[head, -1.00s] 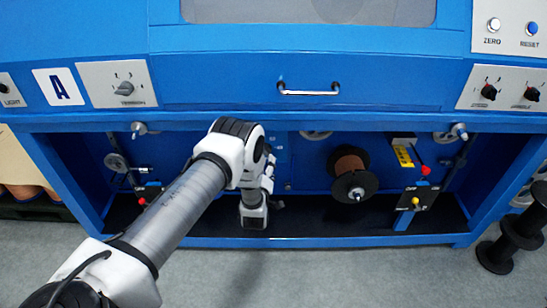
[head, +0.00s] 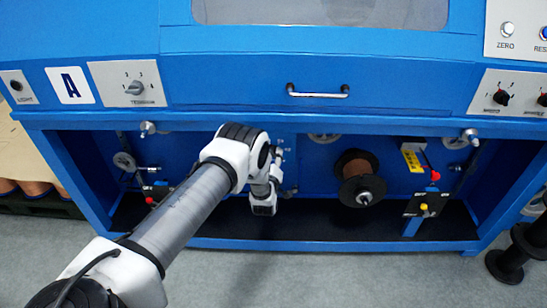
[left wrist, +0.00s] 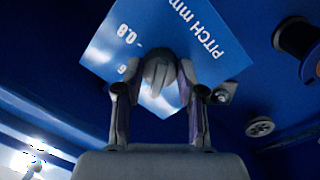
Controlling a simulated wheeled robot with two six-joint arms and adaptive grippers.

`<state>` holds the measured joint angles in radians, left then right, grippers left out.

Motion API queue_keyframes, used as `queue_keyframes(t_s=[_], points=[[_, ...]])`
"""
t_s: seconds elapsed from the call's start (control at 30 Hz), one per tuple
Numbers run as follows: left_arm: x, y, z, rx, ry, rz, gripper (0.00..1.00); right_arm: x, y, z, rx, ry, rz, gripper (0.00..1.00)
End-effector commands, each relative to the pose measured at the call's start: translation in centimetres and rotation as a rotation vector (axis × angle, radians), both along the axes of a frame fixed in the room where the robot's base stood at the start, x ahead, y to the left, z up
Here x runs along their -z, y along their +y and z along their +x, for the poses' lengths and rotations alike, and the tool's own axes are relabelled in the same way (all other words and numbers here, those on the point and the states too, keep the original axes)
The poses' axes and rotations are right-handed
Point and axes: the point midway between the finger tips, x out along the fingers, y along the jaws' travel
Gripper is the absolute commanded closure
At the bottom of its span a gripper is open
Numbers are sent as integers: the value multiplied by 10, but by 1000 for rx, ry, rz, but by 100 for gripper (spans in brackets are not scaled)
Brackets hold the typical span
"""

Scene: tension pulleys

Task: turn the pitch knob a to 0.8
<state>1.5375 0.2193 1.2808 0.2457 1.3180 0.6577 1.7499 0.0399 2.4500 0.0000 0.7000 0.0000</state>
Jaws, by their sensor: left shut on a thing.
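The pitch knob (left wrist: 158,68) is a grey, rounded knob on a blue plate (left wrist: 200,65) marked "PITCH mm" in the left wrist view. A "0.8" mark and a "6" show on the plate to the left of the knob. My left gripper (left wrist: 159,82) has its two fingers closed around the knob. The exact direction of the knob's pointer is hard to tell. In the head view my left arm reaches into the open bay, and the knob is hidden behind my wrist. My right gripper is not in view.
A copper spool (head: 361,180) sits right of my left wrist in the bay. A drawer handle (head: 318,92) and a tension knob (head: 135,88) are on the blue front above. Black reels (head: 513,255) stand on the floor at the right.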

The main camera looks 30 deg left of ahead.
Motion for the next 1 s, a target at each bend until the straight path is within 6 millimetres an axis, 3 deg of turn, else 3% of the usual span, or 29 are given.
queue_keyframes(t_s=[0.37,1.0], points=[[-1,1,0,-2,65,111,96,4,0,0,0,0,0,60],[-2,1,0,-3,364,599,96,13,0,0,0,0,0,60]])
